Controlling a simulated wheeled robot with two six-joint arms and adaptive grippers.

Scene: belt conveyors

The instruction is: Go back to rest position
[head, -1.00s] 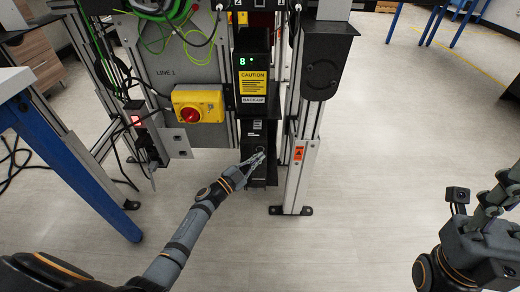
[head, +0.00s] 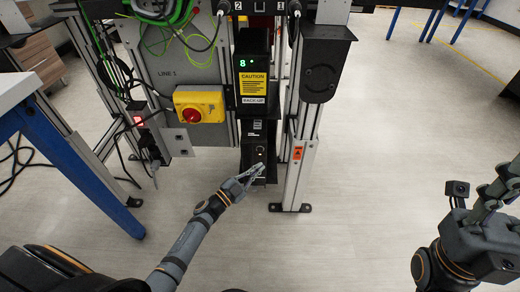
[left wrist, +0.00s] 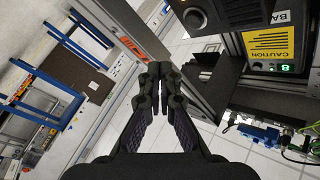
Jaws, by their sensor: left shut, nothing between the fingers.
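My left gripper (head: 254,173) is shut and empty in the head view, in front of the lower black box (head: 259,150) under the conveyor frame. Its fingers (left wrist: 154,85) are closed together in the left wrist view, with nothing between them. In the head view the fingertips overlap the lower edge of that box; I cannot tell whether they touch it. My right arm shows at the right edge of the head view, but its fingers are not clearly seen.
A black box with a yellow caution label (head: 253,90) sits above the lower box. A yellow switch box with a red knob (head: 197,105) is to its left. A metal post (head: 299,165) stands to the right. A blue table leg (head: 85,180) is at left.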

